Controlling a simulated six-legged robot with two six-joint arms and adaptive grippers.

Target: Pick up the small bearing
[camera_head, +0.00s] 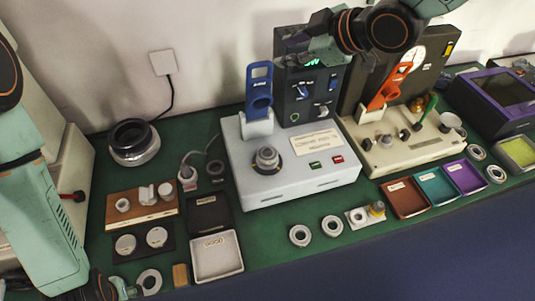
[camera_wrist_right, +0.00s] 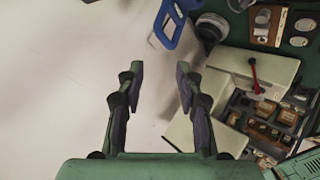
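Several metal bearing rings lie apart on the green bench. Two sit near the front edge, a left ring (camera_head: 300,235) and a right ring (camera_head: 332,226), with another ring (camera_head: 358,215) on a small plate beside them. More lie at the front left (camera_head: 149,281) and at the right (camera_head: 477,152) (camera_head: 496,174). I cannot tell which is the small bearing. My right gripper (camera_head: 322,42) is high in front of the tester panel, well above the rings. In the right wrist view it is open and empty (camera_wrist_right: 158,78). My left gripper (camera_head: 112,288) is low at the front left, partly cut off.
A grey press unit (camera_head: 300,180) with a blue handle (camera_head: 259,88) stands mid-bench. A beige fixture (camera_head: 415,150) with an orange handle (camera_head: 388,87) stands to its right. Brown (camera_head: 403,198), teal (camera_head: 434,187) and purple (camera_head: 465,177) trays line the right front. A white tray (camera_head: 217,258) lies front left.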

